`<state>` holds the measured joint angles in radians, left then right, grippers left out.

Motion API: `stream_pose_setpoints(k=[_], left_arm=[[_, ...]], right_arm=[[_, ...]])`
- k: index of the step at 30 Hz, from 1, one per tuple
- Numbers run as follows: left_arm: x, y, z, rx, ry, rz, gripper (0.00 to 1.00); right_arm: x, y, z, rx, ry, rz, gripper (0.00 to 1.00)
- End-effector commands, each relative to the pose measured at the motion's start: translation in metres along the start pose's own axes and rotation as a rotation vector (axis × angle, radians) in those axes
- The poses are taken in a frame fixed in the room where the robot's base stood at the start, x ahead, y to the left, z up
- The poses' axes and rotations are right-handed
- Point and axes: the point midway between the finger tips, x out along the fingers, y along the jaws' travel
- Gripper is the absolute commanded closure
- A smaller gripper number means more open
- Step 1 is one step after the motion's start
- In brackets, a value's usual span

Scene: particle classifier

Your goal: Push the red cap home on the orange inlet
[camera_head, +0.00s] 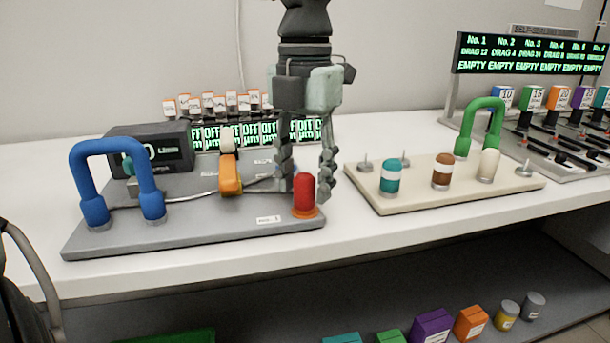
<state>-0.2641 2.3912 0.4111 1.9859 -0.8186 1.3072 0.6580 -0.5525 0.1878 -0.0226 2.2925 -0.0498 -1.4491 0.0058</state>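The red cap (304,190) stands upright on the orange inlet (307,212), at the front right corner of the grey plate (190,236). A rim of the orange inlet shows below the cap; whether the cap is fully seated I cannot tell. My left gripper (306,182) comes down from above, fingers pointing down. Its fingers are apart, one on each side of the cap in the picture. A gap shows between the cap and the right finger; contact on the left side is unclear. My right gripper is not in view.
On the grey plate are a blue hose loop (83,180), an orange-handled valve (230,178) and a dark display box (158,149). A beige plate (375,206) with teal and brown jars and a green loop (495,112) stands to the right. White table (270,258) is clear in front.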

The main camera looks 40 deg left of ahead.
Motion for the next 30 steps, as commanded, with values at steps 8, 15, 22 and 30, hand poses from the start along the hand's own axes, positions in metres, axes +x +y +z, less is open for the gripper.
stream_pose_setpoints(k=[8,15,22,30], left_arm=[[-0.001,0.0,0.0,0.0,-0.001,0.0,0.49],[-0.021,0.0,0.001,-0.003,-0.006,0.0,0.49],[-0.07,0.0,0.001,-0.002,-0.006,0.0,0.49],[-0.112,0.0,0.001,-0.001,-0.003,0.001,0.49]], right_arm=[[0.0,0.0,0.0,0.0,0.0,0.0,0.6],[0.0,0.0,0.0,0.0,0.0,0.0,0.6],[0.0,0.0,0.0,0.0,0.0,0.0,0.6],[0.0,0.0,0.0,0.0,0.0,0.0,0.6]])
